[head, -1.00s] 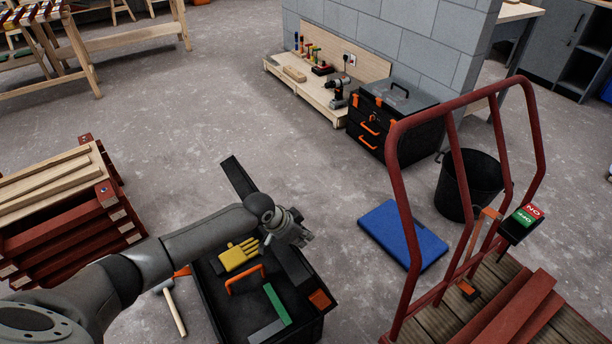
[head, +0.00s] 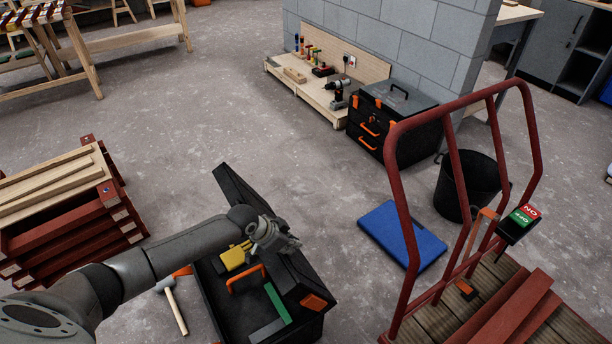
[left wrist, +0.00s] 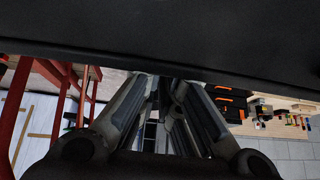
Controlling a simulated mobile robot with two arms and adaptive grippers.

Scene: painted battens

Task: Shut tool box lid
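The black tool box (head: 207,306) stands open on the floor at the bottom middle of the head view. Its black lid (head: 292,268) is tilted up along the right side, with an orange latch (head: 313,301) at its near end. Inside lie a yellow glove (head: 234,257), an orange handle (head: 246,279) and a green strip (head: 277,302). My left gripper (head: 277,240) is at the lid's left side, above the box, and seems to touch the lid. In the left wrist view its fingers (left wrist: 166,85) lie below a broad dark surface, probably the lid. Their opening is unclear. My right gripper is not in view.
A hammer (head: 174,309) lies left of the box. Stacked battens (head: 65,200) stand further left. The floor behind the box is clear.

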